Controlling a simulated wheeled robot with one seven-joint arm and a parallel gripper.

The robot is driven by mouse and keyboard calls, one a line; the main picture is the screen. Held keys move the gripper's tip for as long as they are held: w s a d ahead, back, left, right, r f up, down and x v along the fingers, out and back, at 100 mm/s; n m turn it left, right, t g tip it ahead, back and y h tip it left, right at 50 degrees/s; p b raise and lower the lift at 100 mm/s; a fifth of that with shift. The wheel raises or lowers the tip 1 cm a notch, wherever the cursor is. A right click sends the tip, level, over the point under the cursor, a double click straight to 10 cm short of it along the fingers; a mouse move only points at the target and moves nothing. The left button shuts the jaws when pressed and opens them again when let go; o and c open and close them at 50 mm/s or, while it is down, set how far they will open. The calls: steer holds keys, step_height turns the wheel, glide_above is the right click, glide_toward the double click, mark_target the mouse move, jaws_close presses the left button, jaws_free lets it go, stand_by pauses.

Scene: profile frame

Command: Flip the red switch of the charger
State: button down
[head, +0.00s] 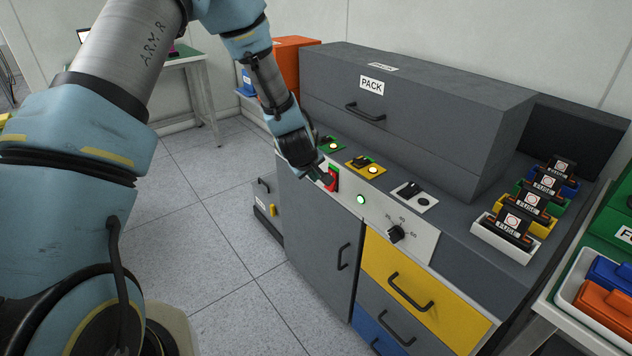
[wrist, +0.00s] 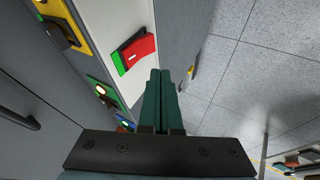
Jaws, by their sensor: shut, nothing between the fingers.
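The charger is the grey cabinet with a pale front panel (head: 376,218). The red switch (head: 333,179) sits at the left end of that panel. In the wrist view the red switch (wrist: 138,50) is a tilted rocker with a white mark, and a green strip shows beside it. My gripper (head: 323,178) is shut and empty, with its fingertips close to the switch. In the wrist view its dark green fingers (wrist: 160,74) lie together just beside the switch; I cannot tell whether they touch it. The fingers partly cover the switch in the head view.
A green lamp (head: 360,199) and a black dial (head: 397,233) are on the panel. Green, yellow and white toggle plates line the top ledge. A closed PACK lid (head: 430,85) stands behind. Fuses in coloured holders are at right. Floor (head: 215,215) at left is clear.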

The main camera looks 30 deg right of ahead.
steer(key=b+v, duration=0.1)
steer(key=v, duration=0.5)
steer(key=shift+r, duration=0.45)
steer(key=shift+s, duration=0.1)
step_height(320, 180, down, 2)
steer(key=b, duration=0.7)
steer(key=shift+s+y, duration=0.15)
steer(key=shift+y, duration=0.25)
steer(key=shift+a+r+b, duration=0.15)
steer(key=shift+r+b, duration=0.15)
steer(key=shift+b, duration=0.1)
